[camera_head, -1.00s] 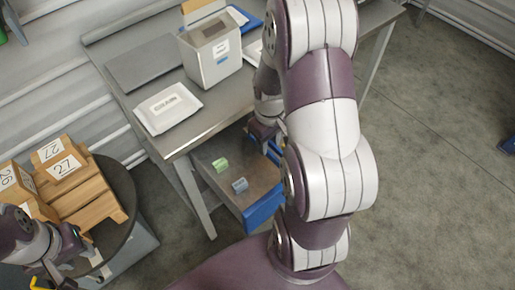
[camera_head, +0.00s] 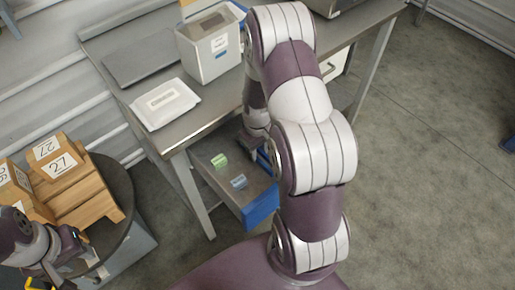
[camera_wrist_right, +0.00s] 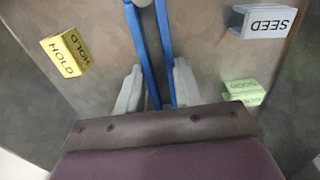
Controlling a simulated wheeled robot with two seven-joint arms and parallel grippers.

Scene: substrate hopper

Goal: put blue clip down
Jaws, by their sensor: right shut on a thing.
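The blue clip (camera_wrist_right: 165,50) shows in the right wrist view as two long blue arms meeting near the top edge. My right gripper (camera_wrist_right: 155,90) has its grey fingers on either side of these arms and is shut on the clip. In the head view the gripper (camera_head: 258,148) is over the open drawer-like tray (camera_head: 262,208), mostly hidden by my arm; a bit of the clip (camera_head: 264,160) shows. I cannot tell whether the clip touches the tray floor. My left gripper (camera_head: 88,252) is at the lower left beside wooden boxes; its jaws are unclear.
In the tray are a green block (camera_head: 219,161), a grey-blue SEED block (camera_head: 238,182) and a yellow HOLD block (camera_wrist_right: 66,53). On the table above are a white packet (camera_head: 165,103) and a grey hopper box (camera_head: 212,48). Numbered wooden boxes (camera_head: 75,180) stand left.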

